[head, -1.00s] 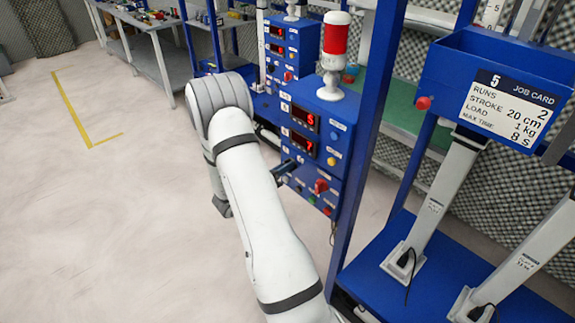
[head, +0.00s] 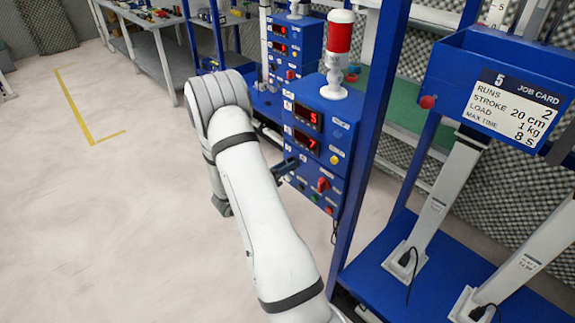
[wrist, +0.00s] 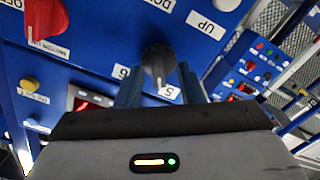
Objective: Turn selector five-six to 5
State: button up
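The selector knob (wrist: 158,62) is black with a pale pointer line and sits on the blue panel in the wrist view. Labels "6" (wrist: 121,72) and "5" (wrist: 169,92) flank it; the picture is upside down. The pointer aims down the picture, between the labels; I cannot tell its exact setting. My gripper (wrist: 160,75) has one finger on each side of the knob, with narrow gaps showing, so it looks open. In the head view my gripper (head: 286,168) is at the left side of the control box (head: 338,130), and it hides the knob.
A red switch (wrist: 46,18) and a label "UP" (wrist: 206,25) are near the knob. In the head view, displays read 5 (head: 314,120) and 7 (head: 309,144). A blue post (head: 368,130) stands right of the box. Open floor (head: 120,220) lies left.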

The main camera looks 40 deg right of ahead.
jog(key=a, duration=0.7)
jog(key=shift+s+b, duration=0.25)
jog(key=shift+b, duration=0.1)
